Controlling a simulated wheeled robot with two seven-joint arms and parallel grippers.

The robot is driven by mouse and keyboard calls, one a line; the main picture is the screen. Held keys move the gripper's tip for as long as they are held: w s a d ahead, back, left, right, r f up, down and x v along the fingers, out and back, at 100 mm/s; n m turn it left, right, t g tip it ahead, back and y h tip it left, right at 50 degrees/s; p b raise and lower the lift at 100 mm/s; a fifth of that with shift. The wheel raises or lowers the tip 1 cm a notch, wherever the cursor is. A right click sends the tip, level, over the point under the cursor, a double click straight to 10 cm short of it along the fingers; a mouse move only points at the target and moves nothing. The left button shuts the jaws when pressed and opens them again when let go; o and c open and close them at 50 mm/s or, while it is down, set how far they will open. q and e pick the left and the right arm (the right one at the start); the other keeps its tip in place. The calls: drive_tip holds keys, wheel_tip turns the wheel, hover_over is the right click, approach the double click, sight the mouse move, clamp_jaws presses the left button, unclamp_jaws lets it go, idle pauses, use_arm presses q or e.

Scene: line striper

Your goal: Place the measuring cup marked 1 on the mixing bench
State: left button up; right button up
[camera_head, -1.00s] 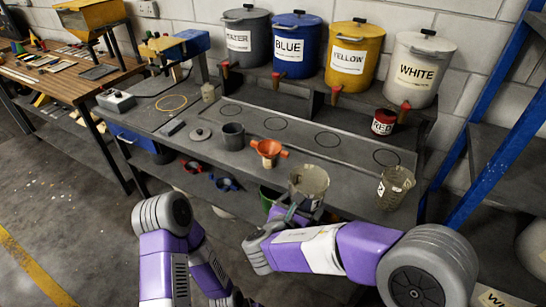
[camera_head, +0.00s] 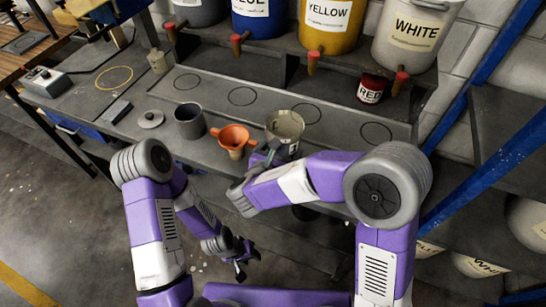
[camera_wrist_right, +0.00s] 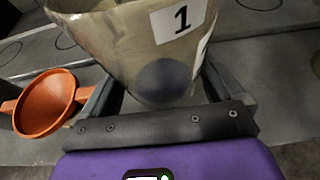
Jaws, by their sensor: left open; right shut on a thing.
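The measuring cup marked 1 (camera_head: 286,126) is a translucent beige cup. Its white label with a black 1 shows on the cup (camera_wrist_right: 175,35) in the right wrist view. My right gripper (camera_head: 268,154) is shut on it, with a finger on either side in the wrist view. The cup looks upright over the grey mixing bench (camera_head: 330,145), right of the orange funnel (camera_head: 234,138); I cannot tell whether its base touches the bench. My left gripper (camera_head: 242,262) is open and empty, low in front of the bench.
A dark grey cup (camera_head: 189,121) and a round lid (camera_head: 151,119) stand left of the funnel. A red can (camera_head: 371,88) stands behind right. Paint drums with taps line the back, including the white drum (camera_head: 412,35). Drawn circles on the bench are bare.

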drive_tip(key=shift+f+b, duration=0.5)
drive_tip(key=shift+f, duration=1.8)
drive_tip(key=shift+f, duration=0.15)
drive_tip(key=o, duration=1)
drive_tip(key=p+v, duration=0.1)
drive_tip(key=v, duration=1.1)
